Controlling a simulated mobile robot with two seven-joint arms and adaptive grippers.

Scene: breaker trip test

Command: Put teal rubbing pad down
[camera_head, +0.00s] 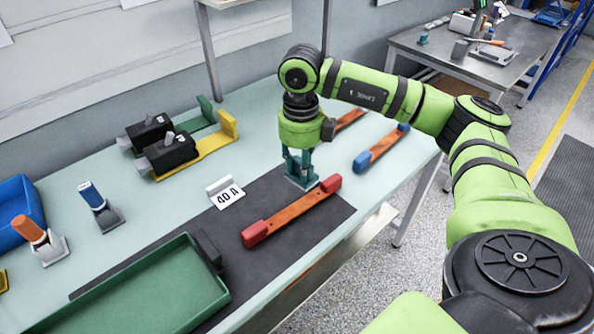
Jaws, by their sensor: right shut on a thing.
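My right gripper (299,160) comes down from above over the far edge of the dark mat (315,220). It is shut on the teal rubbing pad (302,181), which is upright at the mat's far edge, just behind the red-ended bar. The fingers hide part of the pad, and I cannot tell whether its underside touches the surface. My left gripper is out of view.
A copper bar with red ends (290,212) lies on the mat close to the pad. A "40 A" sign (227,196) stands left of it. A green tray (150,290) is at front left. A blue-ended bar (381,148) lies right. Black breakers (168,152) stand back left.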

